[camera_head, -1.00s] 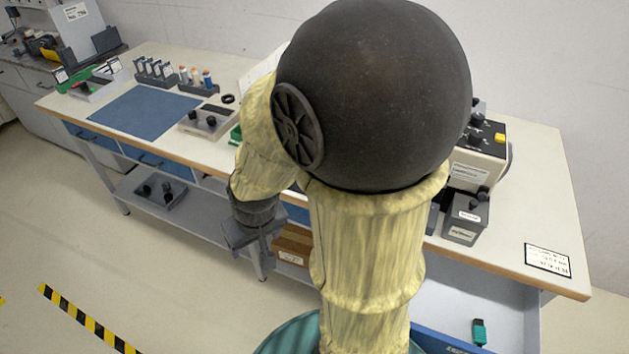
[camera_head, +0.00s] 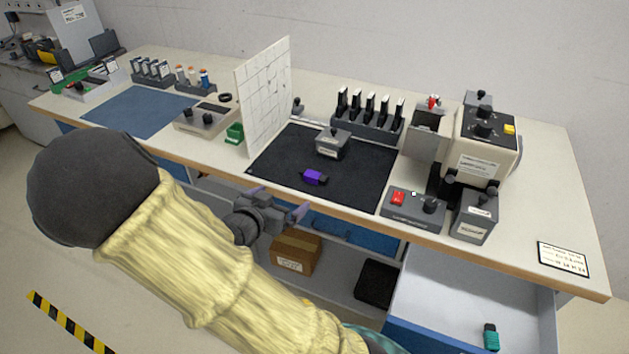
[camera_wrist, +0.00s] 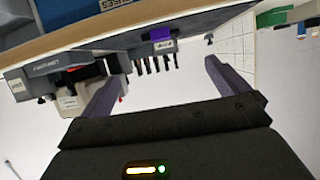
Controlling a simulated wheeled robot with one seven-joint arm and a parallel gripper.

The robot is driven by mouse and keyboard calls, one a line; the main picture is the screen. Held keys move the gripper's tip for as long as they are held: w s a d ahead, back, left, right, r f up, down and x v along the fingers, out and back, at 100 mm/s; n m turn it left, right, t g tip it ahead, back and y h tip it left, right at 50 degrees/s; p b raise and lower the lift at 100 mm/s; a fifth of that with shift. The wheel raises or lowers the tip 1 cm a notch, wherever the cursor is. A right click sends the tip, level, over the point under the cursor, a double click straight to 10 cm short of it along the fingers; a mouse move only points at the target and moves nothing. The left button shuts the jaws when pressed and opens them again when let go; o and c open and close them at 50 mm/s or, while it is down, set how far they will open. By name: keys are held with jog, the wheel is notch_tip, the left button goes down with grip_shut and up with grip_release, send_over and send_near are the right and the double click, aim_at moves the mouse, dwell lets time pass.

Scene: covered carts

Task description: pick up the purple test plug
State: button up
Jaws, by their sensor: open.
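The purple test plug (camera_head: 314,177) lies on the black mat (camera_head: 350,190) near the front of the workbench. It also shows in the wrist view (camera_wrist: 160,34), small and close to the bench edge. My gripper (camera_head: 277,205) is in front of the bench's front edge, to the left of and nearer than the plug. In the wrist view my gripper (camera_wrist: 158,78) has its two fingers spread wide with nothing between them. The plug appears beyond the fingers, apart from them.
A grey block (camera_head: 332,144) stands on the mat behind the plug. A white panel (camera_head: 264,95) stands upright at the mat's left. A box with a red button (camera_head: 412,207) sits right of the mat. An open drawer (camera_head: 465,290) holds a teal plug (camera_head: 491,337).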

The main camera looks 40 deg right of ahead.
jog(key=b, duration=0.2)
send_near(311, 176)
jog(key=x, duration=0.3)
jog(key=shift+w+d+f, duration=0.2)
jog(key=shift+d+f, duration=0.15)
jog(key=shift+f, duration=0.05)
jog(key=x, duration=0.5)
jog(key=shift+d+r, duration=0.15)
jog(key=shift+d, duration=0.05)
dwell(0.4)
jog(key=c, duration=0.9)
